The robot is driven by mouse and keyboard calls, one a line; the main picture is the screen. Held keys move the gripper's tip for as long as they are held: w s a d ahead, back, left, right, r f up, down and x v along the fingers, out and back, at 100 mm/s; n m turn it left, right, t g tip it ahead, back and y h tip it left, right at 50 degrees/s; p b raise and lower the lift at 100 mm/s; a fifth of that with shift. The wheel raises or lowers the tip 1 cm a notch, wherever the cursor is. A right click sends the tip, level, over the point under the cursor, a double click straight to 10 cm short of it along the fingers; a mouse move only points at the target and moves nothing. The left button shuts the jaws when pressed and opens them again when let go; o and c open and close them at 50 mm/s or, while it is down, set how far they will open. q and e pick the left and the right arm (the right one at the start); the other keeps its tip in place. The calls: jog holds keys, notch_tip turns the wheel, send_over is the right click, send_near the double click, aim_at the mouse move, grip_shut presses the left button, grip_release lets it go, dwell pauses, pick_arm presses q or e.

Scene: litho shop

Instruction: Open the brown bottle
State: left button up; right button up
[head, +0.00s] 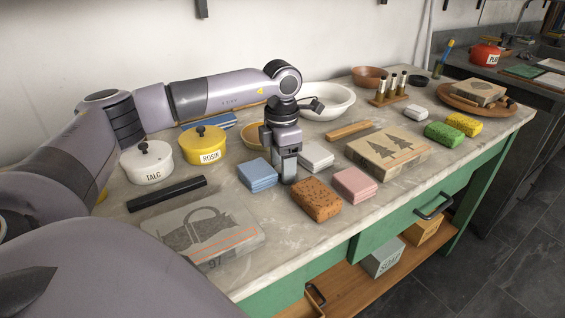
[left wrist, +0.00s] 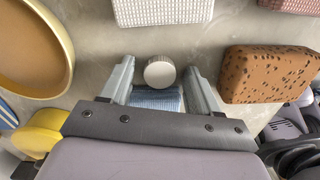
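My left gripper (head: 287,172) points straight down over the middle of the table, between the blue sponge (head: 257,174) and the white sponge (head: 316,156). In the left wrist view its two fingers (left wrist: 160,74) are apart, with a round pale grey cap (left wrist: 160,72) between them. A narrow gap shows on each side of the cap. The cap is seen from above, and any bottle body under it is hidden. In the head view I cannot make out a brown bottle; the gripper covers that spot. My right gripper is in neither view.
A brown speckled sponge (head: 316,199) and a pink sponge (head: 354,185) lie close in front. A yellow bowl (head: 254,136), white basin (head: 327,101), rosin pot (head: 204,146) and talc pot (head: 147,162) stand around. A litho stone (head: 207,235) lies front left. Bare tabletop shows at front centre.

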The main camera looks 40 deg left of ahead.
pick_arm(q)
jog(key=shift+r, duration=0.3)
notch_tip(320, 180, up, 12)
jog(key=shift+p, duration=0.35)
jog(key=shift+f, duration=0.1)
